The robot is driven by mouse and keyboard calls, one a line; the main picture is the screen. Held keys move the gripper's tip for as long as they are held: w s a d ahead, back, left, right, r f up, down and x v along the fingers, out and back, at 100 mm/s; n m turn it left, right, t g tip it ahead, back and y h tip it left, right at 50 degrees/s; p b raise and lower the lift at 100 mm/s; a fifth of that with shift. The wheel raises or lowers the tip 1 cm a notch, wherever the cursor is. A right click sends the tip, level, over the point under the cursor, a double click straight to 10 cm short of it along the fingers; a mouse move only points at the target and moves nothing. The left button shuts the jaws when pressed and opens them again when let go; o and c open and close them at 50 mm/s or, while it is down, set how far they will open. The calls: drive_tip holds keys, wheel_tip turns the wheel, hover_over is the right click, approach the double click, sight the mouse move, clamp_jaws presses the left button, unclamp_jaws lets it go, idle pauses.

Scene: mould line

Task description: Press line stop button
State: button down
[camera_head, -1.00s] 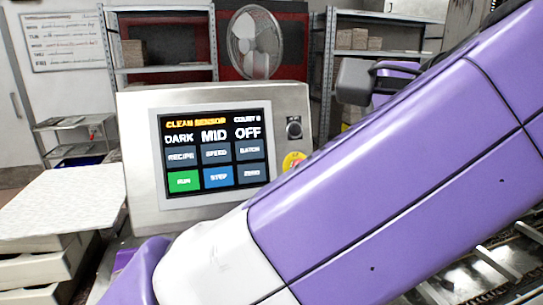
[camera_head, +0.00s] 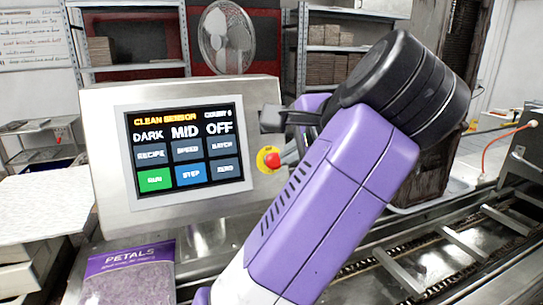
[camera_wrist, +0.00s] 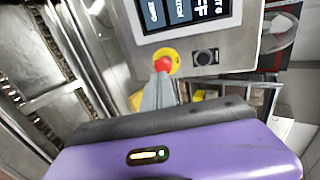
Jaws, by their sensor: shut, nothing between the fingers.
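The red stop button (camera_head: 268,159) sits on a yellow ring at the right of the steel control panel (camera_head: 105,130). The red button also shows in the wrist view (camera_wrist: 163,64), below the screen's edge. My gripper's grey fingers (camera_wrist: 158,88) are shut and empty. Their tips point at the button and overlap its near edge in the wrist view. In the head view my gripper (camera_head: 287,157) is just right of the button, partly behind my purple arm. I cannot tell whether the tips touch it.
The panel's screen (camera_head: 185,150) reads CLEAN SENSOR, with a green RUN key and other keys. A dark knob (camera_wrist: 206,56) is beside the button. A PETALS bag (camera_head: 130,275) stands below the panel. A conveyor (camera_head: 445,245) runs at the right; a fan (camera_head: 226,40) is behind.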

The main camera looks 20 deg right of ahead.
sight(276, 158)
drive_tip(key=w, duration=0.1)
drive_tip(key=w+f+p, duration=0.1)
drive_tip(key=w, duration=0.1)
drive_tip(key=shift+w, duration=0.15)
drive_tip(key=shift+w+f, duration=0.25)
drive_tip(key=shift+w, duration=0.15)
